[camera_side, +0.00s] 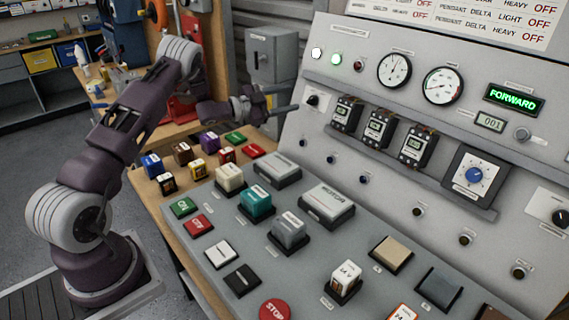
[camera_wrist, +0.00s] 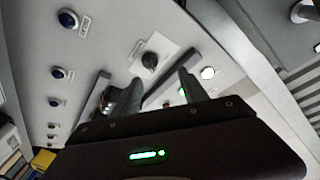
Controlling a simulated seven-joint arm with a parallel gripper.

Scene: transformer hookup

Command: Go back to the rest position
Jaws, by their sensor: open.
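My gripper (camera_side: 283,101) is in front of the left end of the upright grey panel (camera_side: 350,210) in the side view, with its fingers pointing at the panel. In the wrist view my gripper (camera_wrist: 159,78) shows two grey fingers spread apart with nothing between them. A black rotary knob on a white plate (camera_side: 316,100) is just beyond the fingertips. The knob also shows in the wrist view (camera_wrist: 149,61), ahead of the gap between the fingers. The fingers look apart from the knob, but the exact distance is hard to tell.
Three small meter modules (camera_side: 380,130) stand on a shelf right of the gripper. Below is a sloped console (camera_side: 265,262) with several coloured blocks. A grey box with a lever (camera_side: 272,55) stands behind the gripper. Open space lies above the arm.

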